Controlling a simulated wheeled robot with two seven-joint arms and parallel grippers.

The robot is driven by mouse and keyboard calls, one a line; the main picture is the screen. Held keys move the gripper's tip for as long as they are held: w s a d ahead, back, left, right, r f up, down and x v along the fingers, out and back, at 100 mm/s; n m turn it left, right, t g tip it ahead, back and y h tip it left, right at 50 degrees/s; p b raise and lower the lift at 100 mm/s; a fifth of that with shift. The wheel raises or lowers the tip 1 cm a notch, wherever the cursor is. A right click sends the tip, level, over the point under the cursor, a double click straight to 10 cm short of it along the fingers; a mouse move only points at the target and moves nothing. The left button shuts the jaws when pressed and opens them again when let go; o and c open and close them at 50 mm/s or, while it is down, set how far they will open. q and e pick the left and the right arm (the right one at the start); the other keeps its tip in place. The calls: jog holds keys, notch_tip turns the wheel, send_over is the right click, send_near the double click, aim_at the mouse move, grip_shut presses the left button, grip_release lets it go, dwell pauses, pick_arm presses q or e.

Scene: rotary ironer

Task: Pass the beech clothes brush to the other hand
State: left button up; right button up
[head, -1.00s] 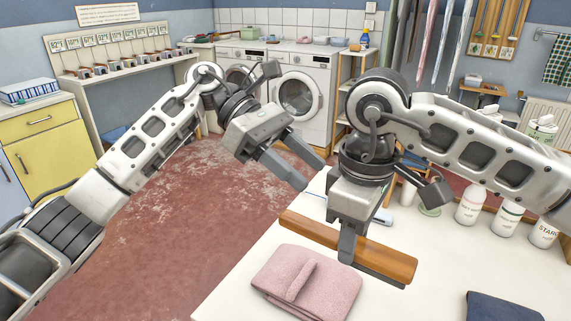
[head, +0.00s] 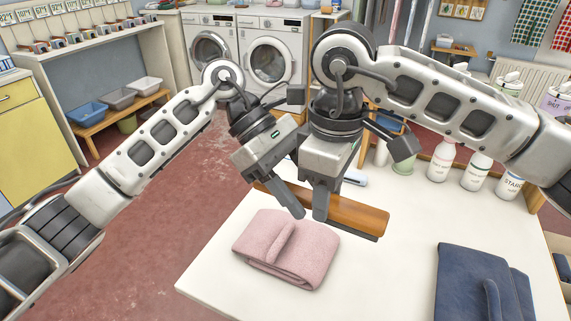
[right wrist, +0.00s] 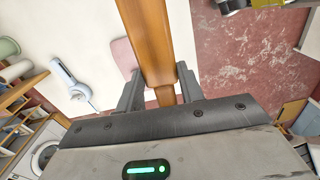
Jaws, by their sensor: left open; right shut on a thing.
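The beech clothes brush (head: 357,214) is a long orange-brown wooden bar with a dark underside, held level above the white table. My right gripper (head: 321,214) is shut on it near its middle. In the right wrist view the brush (right wrist: 148,40) runs between the fingers of this gripper (right wrist: 160,92). My left gripper (head: 283,205) is open and has its fingers at the left part of the brush, close beside my right gripper. Its fingers hide much of that end, and I cannot tell whether they touch the wood.
A folded pink towel (head: 285,250) lies on the white table (head: 375,285) below the brush. Folded navy cloth (head: 470,285) lies at the right. Several white bottles (head: 441,160) stand along the back edge. The table between the two cloths is clear.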

pick_arm(q)
jog(key=shift+s+d+f, duration=0.15)
jog(key=shift+d+f, duration=0.15)
jog(key=shift+c, duration=0.3)
jog(key=c, duration=0.8)
pick_arm(e)
jog(key=o, duration=1)
